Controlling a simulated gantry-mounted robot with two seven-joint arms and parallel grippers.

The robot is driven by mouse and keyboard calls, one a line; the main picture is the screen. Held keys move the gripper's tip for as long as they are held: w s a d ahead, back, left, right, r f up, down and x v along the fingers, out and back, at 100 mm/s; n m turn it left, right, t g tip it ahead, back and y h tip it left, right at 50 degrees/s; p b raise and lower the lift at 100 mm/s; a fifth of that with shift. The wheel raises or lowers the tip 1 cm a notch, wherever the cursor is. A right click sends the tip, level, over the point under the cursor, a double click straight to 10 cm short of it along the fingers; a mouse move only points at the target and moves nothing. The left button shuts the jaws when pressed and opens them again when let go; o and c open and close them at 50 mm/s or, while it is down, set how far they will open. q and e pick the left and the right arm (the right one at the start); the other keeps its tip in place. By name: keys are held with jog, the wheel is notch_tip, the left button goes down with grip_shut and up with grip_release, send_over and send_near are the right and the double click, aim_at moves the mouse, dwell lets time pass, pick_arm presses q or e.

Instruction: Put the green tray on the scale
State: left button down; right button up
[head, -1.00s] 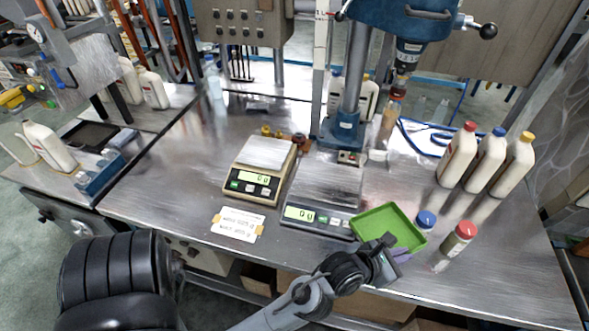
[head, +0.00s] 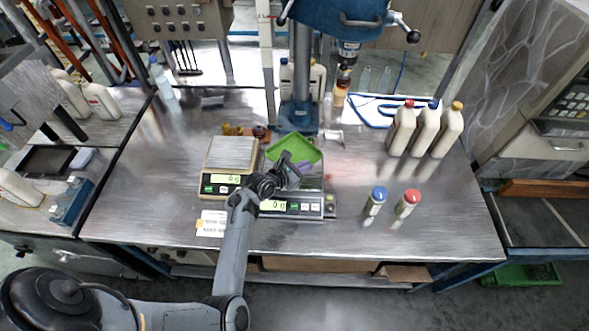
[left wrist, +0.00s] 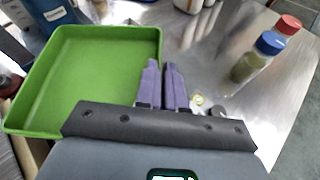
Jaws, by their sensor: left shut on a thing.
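The green tray (head: 302,148) is at the back of the right-hand dark scale (head: 305,207) in the head view, overlapping its plate. I cannot tell whether it touches the plate. My left gripper (head: 293,168) is at the tray's near side. In the left wrist view the purple fingers (left wrist: 163,86) are close together at the right wall of the tray (left wrist: 85,80), shut on it. The tray looks empty. My arm hides part of the dark scale. My right gripper is not in view.
A beige scale (head: 230,153) stands just left, with a paper label (head: 211,223) in front. A blue-capped bottle (head: 375,202) and a red-capped bottle (head: 406,204) stand to the right. White jugs (head: 425,130) and a drill-press column (head: 300,75) stand behind.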

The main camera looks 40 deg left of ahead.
aim_at(303, 185)
pick_arm(q)
notch_tip(303, 185, down, 6)
jog(key=shift+b, duration=0.65)
jog(key=shift+f, duration=0.65)
jog(key=shift+f, duration=0.15)
jog(key=c, duration=1.2)
grip_release()
jog(key=shift+c, duration=0.2)
